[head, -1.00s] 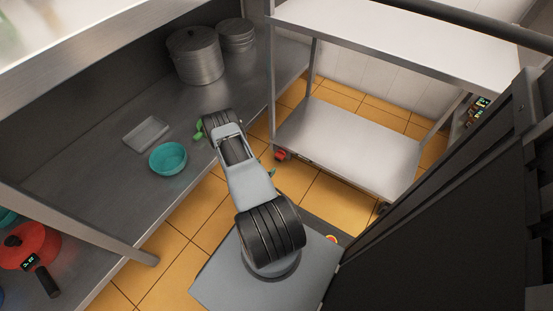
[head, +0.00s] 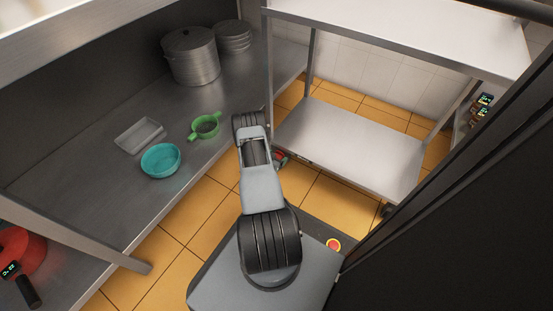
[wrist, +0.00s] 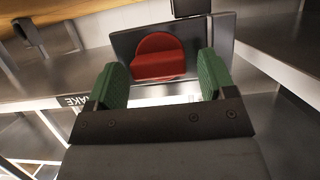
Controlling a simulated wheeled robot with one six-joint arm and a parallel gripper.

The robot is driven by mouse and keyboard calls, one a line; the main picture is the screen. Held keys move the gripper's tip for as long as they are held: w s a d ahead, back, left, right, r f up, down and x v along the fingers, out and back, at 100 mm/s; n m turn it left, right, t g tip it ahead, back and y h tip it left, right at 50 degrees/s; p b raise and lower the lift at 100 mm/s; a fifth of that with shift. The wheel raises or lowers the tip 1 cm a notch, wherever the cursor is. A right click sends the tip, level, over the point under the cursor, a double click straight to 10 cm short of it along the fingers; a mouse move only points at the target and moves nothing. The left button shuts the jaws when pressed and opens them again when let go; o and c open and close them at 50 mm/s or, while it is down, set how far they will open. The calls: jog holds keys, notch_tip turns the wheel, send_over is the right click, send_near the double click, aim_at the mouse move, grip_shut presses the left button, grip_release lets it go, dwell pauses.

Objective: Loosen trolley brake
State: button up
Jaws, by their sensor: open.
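The trolley (head: 345,148) is a steel two-shelf cart at the upper right of the head view. Its red brake piece (head: 280,156) shows low at the near left corner, partly hidden by my arm. In the wrist view the red brake piece (wrist: 158,60) sits on a dark grey plate (wrist: 125,45), ahead of and between the fingertips. My gripper (wrist: 162,72) is open, with green finger pads to either side and nothing held. Whether a pad touches the red piece cannot be told. My fingers are hidden in the head view.
Orange tiled floor (head: 195,215) is free between counter and trolley.

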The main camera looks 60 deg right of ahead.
jog(key=c, duration=0.9)
jog(key=shift+c, duration=0.2)
jog(key=shift+w+n+g, duration=0.2)
jog(key=shift+n+g, duration=0.6)
jog(key=shift+n, duration=0.3)
jog(key=n+g, duration=0.2)
jog(key=n, duration=0.1)
jog(key=shift+w+f+h, duration=0.15)
jog(key=shift+w+h, duration=0.05)
jog(key=shift+h, duration=0.1)
jog(key=n+g, duration=0.2)
jog(key=n, duration=0.1)
jog(key=shift+w+f+h, duration=0.1)
jog(key=shift+f+h, duration=0.1)
jog(key=shift+h, duration=0.2)
jog(key=shift+f+n+g+h, duration=0.15)
jog(key=shift+n+g+h, duration=0.4)
jog(key=shift+n, duration=1.35)
jog(key=shift+w, duration=0.1)
